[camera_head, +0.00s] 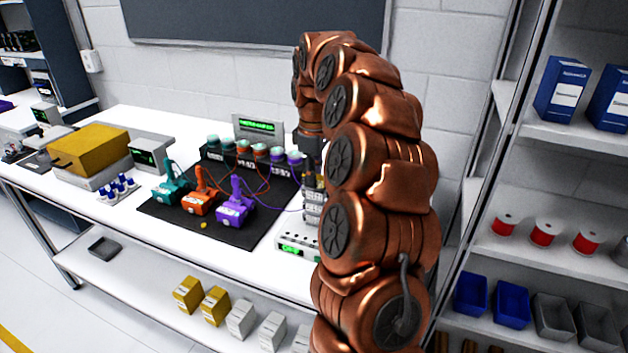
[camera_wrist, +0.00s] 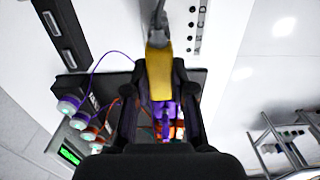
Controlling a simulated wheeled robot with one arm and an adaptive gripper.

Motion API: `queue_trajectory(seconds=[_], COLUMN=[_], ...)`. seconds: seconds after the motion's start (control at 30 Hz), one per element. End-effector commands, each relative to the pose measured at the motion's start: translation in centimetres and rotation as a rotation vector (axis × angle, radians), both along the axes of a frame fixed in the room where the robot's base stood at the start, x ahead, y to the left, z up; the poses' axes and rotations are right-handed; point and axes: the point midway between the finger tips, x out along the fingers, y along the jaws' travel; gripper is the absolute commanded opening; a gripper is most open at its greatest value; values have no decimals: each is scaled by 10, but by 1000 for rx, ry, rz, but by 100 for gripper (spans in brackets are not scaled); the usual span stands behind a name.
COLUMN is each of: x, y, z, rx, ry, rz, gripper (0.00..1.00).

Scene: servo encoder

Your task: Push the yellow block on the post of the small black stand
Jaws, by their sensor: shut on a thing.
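The yellow block (camera_wrist: 160,76) is between the fingers of my gripper (camera_wrist: 160,82) in the wrist view. The gripper is shut on it. A dark grey, cable-like piece (camera_wrist: 157,32) meets the block's far end; I cannot tell whether they touch or whether this is part of the stand. I cannot make out the small black stand or its post for certain in either view.
Teal, orange and purple servos (camera_head: 235,205) stand on a black mat (camera_head: 258,226), wired to several capped connectors behind. A white unit with a green display (camera_head: 296,246) is beside my arm. A yellow box (camera_head: 92,150) stands at left. Shelves are at right.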

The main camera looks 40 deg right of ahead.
Motion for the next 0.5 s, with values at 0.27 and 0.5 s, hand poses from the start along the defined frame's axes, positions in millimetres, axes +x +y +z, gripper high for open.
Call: queue_trajectory(seconds=[0.27,0.5], x=[0,0], y=[0,0], z=[1,4], rx=[0,0], ry=[0,0], rz=[0,0], gripper=[0,0])
